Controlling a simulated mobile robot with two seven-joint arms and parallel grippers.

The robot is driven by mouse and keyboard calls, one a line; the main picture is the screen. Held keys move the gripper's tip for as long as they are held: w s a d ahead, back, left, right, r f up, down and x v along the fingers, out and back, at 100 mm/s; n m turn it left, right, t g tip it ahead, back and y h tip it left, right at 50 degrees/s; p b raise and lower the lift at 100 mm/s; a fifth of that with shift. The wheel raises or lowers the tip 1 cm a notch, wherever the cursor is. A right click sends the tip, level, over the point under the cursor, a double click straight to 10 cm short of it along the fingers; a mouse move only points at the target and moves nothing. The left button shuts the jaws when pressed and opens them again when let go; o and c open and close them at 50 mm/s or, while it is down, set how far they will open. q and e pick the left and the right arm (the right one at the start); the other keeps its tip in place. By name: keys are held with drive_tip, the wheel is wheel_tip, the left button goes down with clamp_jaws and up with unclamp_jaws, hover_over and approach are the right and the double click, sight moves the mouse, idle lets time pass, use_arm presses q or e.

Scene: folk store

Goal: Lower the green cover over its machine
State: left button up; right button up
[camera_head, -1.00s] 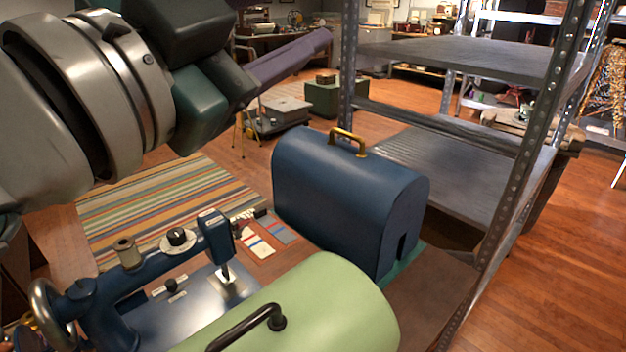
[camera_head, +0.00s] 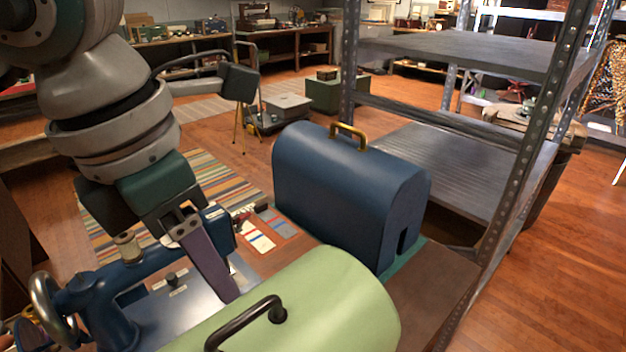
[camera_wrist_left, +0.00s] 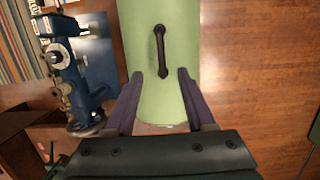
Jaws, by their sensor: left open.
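The green cover (camera_head: 335,300) has a rounded top and a black handle (camera_head: 246,322). It sits at the bottom of the head view, beside a blue sewing machine (camera_head: 98,300), and also shows in the left wrist view (camera_wrist_left: 142,35). My left gripper (camera_head: 225,296) is open and points down near the cover. In the left wrist view its purple fingers (camera_wrist_left: 162,75) are spread, with the cover's handle (camera_wrist_left: 160,50) just beyond the fingertips and between them. The gripper does not hold it. My right gripper is not in view.
A blue domed cover (camera_head: 350,190) with a brass handle stands behind the green one. A metal shelf rack (camera_head: 455,170) rises at the right, its post close to the table edge. Small cards (camera_head: 262,238) lie on the table between machine and blue cover.

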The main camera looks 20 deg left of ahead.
sight(243, 317)
use_arm(q)
drive_tip(key=f+b, duration=0.2)
drive_tip(key=w+f+b, duration=0.1)
drive_tip(key=f+b, duration=0.1)
drive_tip(key=f, duration=0.1)
drive_tip(key=f+b, duration=0.2)
drive_tip(key=f, duration=0.1)
drive_tip(key=shift+w+d, duration=0.15)
drive_tip(key=shift+d, duration=0.25)
drive_tip(key=shift+w+d+f+b, duration=0.1)
drive_tip(key=shift+w+f+b, duration=0.1)
drive_tip(key=shift+f+b, duration=0.8)
drive_tip(key=shift+r+b, duration=0.1)
drive_tip(key=shift+b, duration=0.2)
clamp_jaws()
idle(0.6)
drive_tip(key=shift+r, duration=0.25)
